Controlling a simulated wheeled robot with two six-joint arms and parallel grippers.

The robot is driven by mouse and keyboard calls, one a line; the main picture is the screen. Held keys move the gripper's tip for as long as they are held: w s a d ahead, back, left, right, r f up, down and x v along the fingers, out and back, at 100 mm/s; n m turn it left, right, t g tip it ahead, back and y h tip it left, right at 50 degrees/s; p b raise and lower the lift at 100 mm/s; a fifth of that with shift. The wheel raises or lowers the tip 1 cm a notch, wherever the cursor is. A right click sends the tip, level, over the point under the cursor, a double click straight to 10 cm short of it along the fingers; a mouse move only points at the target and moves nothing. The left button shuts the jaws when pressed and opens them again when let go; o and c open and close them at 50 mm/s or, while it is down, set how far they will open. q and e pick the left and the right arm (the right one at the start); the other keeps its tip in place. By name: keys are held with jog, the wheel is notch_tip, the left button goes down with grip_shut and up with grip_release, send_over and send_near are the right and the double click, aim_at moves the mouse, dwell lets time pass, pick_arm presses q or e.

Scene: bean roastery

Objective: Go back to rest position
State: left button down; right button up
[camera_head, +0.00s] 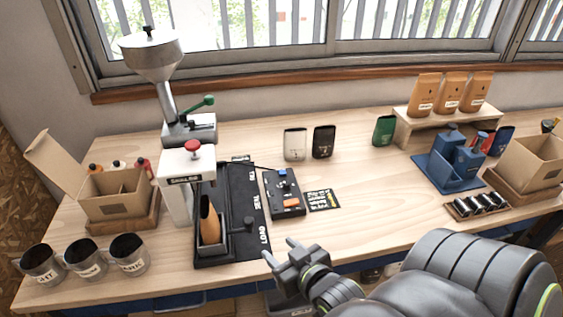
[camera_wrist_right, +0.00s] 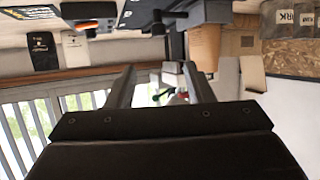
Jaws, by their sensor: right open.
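My right gripper (camera_head: 279,251) is open and empty. It hangs in front of the table's front edge, below and right of the black mat. In the right wrist view its two fingers (camera_wrist_right: 160,88) stand apart, with nothing held between them. That view is upside down, with the table at the top and the window at the lower left. My right arm reaches in from the lower right of the head view. My left gripper does not show in either view.
The wooden table (camera_head: 350,225) carries a sealer with an orange pouch (camera_head: 209,220), a control box (camera_head: 284,194), three metal cups (camera_head: 85,258), a cardboard box (camera_head: 115,195), blue holders (camera_head: 447,165) and bags on a stand (camera_head: 405,125).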

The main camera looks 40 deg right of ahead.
dwell(0.3)
jog(key=s+d+f+n+g, duration=0.1)
jog(key=s+d+f+g, duration=0.1)
jog(key=s+f+g, duration=0.9)
notch_tip(320, 180, down, 24)
jog(key=s+d+b, duration=0.1)
jog(key=s, duration=0.1)
jog(key=s+a+f+g+y+b, duration=0.1)
jog(key=s+f, duration=1.3)
jog(key=f, duration=0.2)
jog(key=shift+a, duration=0.15)
jog(key=shift+s+f, duration=0.1)
jog(key=shift+c, duration=0.5)
dwell(0.4)
